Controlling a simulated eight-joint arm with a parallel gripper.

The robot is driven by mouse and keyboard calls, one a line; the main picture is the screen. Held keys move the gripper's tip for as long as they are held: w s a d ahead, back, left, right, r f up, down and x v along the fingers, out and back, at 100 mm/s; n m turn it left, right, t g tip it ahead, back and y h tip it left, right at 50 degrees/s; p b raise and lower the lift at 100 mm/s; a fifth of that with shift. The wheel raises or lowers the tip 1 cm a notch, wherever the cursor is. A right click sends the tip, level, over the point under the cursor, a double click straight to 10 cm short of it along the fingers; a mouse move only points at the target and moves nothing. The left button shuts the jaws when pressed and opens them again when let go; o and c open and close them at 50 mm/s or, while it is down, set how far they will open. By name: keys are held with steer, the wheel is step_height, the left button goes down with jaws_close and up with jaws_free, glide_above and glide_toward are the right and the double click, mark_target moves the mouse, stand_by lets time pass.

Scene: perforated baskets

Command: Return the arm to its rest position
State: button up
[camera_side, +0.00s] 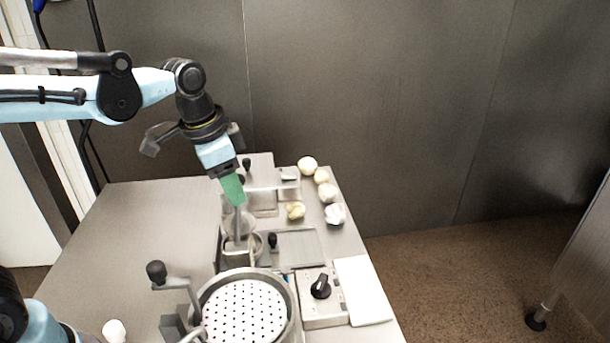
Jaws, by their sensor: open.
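My gripper (220,160) is at the upper left centre, pointing down and slightly right from the dark wrist, with a light blue body. Directly below it is a green handle-like piece (232,189) with a thin grey rod running down to a small metal holder (238,254). The gripper's tip overlaps the top of the green piece in this view, and I cannot tell whether they touch. The fingers are small and partly hidden, but the gripper is open. My arm reaches in from the left edge, raised above the table.
A round pot with a white perforated plate (243,311) stands at the table's front. A box with a black knob (320,287) and a white sheet (362,290) are to its right. Several pale round items (327,192) lie at the right edge.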

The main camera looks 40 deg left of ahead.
steer(key=s+a+f+n+t, duration=0.2)
steer(key=s+f+n+t, duration=0.1)
steer(key=s+n+t, duration=0.1)
steer(key=shift+s+n, duration=0.9)
steer(key=shift+s, duration=0.45)
